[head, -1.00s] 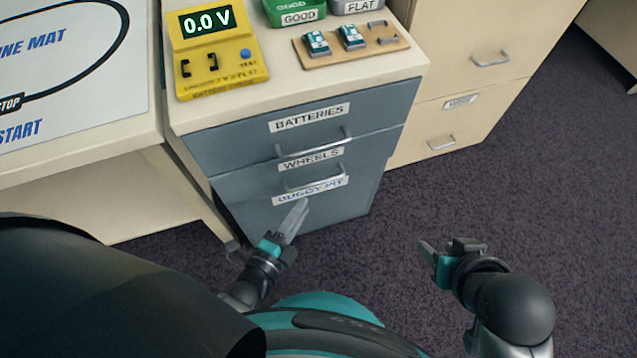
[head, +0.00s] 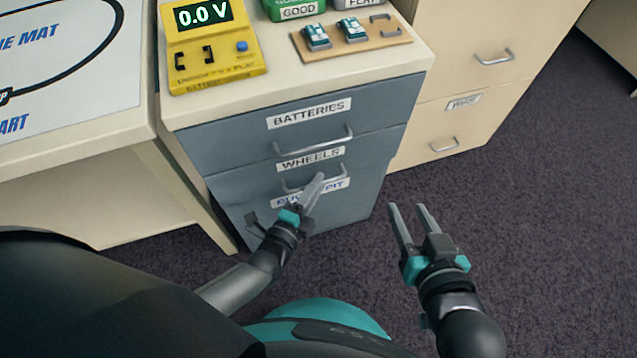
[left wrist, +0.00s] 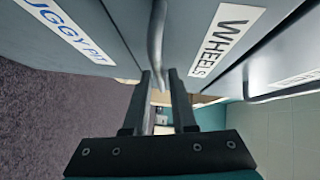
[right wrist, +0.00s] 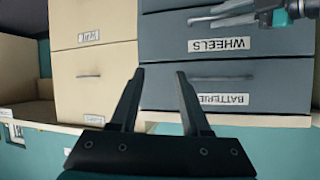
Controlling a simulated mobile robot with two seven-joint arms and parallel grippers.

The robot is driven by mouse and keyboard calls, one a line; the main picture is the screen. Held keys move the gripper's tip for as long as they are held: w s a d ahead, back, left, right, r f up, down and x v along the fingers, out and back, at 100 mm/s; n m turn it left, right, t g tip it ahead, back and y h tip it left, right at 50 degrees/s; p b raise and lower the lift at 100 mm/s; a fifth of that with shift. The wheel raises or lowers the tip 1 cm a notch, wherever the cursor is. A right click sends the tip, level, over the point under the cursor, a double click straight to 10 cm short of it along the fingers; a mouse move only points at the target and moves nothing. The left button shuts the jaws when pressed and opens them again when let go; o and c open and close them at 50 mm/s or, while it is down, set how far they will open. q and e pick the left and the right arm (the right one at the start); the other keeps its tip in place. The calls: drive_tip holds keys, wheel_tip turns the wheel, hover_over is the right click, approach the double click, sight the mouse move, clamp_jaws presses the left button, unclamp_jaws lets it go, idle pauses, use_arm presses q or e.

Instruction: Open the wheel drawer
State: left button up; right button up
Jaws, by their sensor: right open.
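The wheel drawer is in the grey-blue cabinet; its front, labelled WHEELS (head: 310,158), looks flush with its neighbours. Its bar handle (head: 297,188) lies just below that label. My left gripper (head: 317,184) is at this handle, its fingers hiding part of it. In the left wrist view the handle (left wrist: 157,45) runs down to between the fingertips (left wrist: 160,76); a gap shows between the fingers, and I cannot tell whether they press on it. My right gripper (head: 408,208) is open and empty above the carpet, right of the cabinet. The right wrist view also shows the WHEELS label (right wrist: 219,44).
The BATTERIES drawer (head: 240,135) is above, its handle (head: 335,140) close over the WHEELS label. The BUGGY PIT label (head: 338,184) is below. A yellow meter (head: 240,68) and a wooden board (head: 375,45) sit on top. A beige cabinet (head: 450,120) stands right; carpet there is clear.

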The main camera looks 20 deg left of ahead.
use_arm(q)
drive_tip(key=shift+w+d+f, duration=0.1)
drive_tip(key=shift+w, duration=0.5)
drive_tip(key=shift+c, duration=0.3)
clamp_jaws()
idle(1.0)
